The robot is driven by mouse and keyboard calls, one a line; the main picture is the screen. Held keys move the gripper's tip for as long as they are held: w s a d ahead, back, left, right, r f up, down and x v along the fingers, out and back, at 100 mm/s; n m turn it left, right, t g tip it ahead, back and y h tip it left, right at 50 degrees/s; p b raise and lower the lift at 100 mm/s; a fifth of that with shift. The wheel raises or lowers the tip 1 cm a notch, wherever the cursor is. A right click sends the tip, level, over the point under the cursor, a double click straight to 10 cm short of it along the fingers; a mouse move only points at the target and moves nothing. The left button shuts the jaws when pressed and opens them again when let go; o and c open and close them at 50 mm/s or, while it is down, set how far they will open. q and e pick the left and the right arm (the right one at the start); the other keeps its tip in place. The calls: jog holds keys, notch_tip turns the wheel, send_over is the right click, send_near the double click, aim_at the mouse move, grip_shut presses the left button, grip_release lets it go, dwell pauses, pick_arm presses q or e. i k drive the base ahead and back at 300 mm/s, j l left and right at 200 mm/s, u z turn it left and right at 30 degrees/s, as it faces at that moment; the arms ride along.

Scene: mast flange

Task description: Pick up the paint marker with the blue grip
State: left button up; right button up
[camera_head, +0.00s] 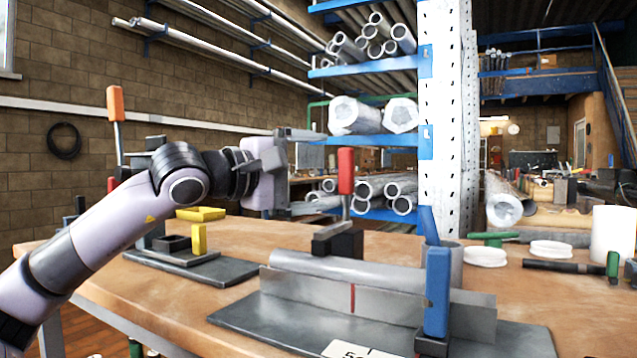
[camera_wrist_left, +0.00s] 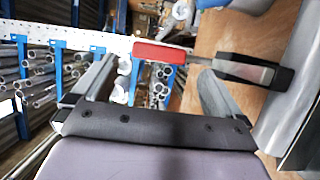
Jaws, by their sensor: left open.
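A slim blue grip (camera_head: 428,226), which looks like the paint marker's, leans up out of a grey cup (camera_head: 453,262) behind the clamped pipe on the bench. The rest of it is hidden in the cup. A bit of blue (camera_wrist_left: 211,4) also shows beside the cup at the top edge of the left wrist view. My left gripper (camera_head: 325,171) is open and empty, above the bench, left of and higher than the cup. In the left wrist view its fingers (camera_wrist_left: 160,72) stand apart with a red clamp handle (camera_wrist_left: 165,53) seen between them.
The red handle (camera_head: 346,170) stands upright near my left fingertips. A larger blue handle (camera_head: 437,290) rises in front of the cup, by the pipe (camera_head: 345,272) in its fixture. White rings (camera_head: 487,257) and a green-handled tool (camera_head: 491,238) lie right of the cup.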

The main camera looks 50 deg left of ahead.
aim_at(429, 225)
jog(key=k+j, duration=0.15)
jog(key=k, duration=0.85)
